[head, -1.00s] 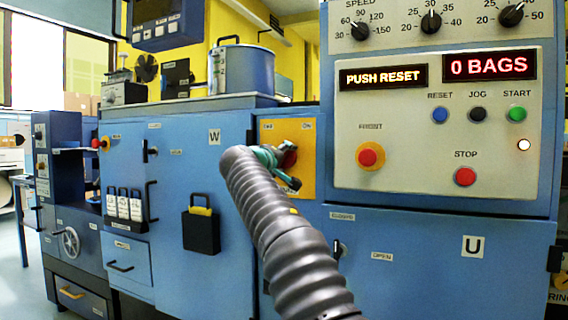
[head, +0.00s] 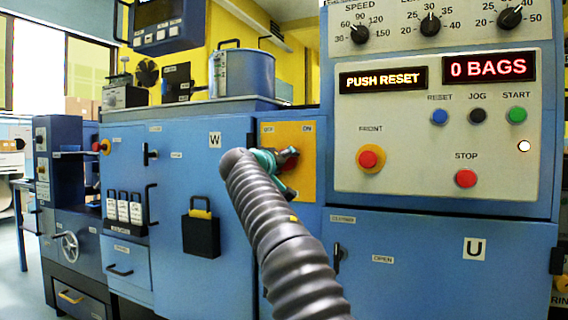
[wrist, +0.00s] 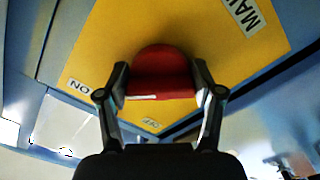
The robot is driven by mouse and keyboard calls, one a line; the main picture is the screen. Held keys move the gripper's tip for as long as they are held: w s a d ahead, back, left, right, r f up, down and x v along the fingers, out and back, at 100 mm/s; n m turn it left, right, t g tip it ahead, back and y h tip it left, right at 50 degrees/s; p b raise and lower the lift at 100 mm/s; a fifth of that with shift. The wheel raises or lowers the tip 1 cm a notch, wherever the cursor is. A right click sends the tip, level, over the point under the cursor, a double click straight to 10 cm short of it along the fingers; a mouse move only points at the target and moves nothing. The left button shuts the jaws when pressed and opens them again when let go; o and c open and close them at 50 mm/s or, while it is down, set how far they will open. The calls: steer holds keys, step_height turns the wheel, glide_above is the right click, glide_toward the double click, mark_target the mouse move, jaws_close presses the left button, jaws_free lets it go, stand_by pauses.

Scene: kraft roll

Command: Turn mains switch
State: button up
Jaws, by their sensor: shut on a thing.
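The mains switch has a red knob (wrist: 160,72) on a yellow plate (wrist: 95,50), seen close up in the wrist view. The plate (head: 306,180) also shows in the head view, with labels at its upper corners; the right one reads ON. My gripper (wrist: 160,90) is shut on the red knob, one finger on each side. A white mark shows along the knob's edge. In the head view my gripper (head: 284,165) and the ribbed arm cover most of the knob. The wrist view is rolled, so the labels appear tilted.
The control panel (head: 400,215) with buttons and a PUSH RESET display stands right of the plate. A black padlock-like box (head: 201,235) hangs on the blue cabinet to the left. A metal pot (head: 243,74) stands above.

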steer(key=o, duration=1.1)
steer(key=shift+o, duration=0.2)
steer(key=v, duration=1.2)
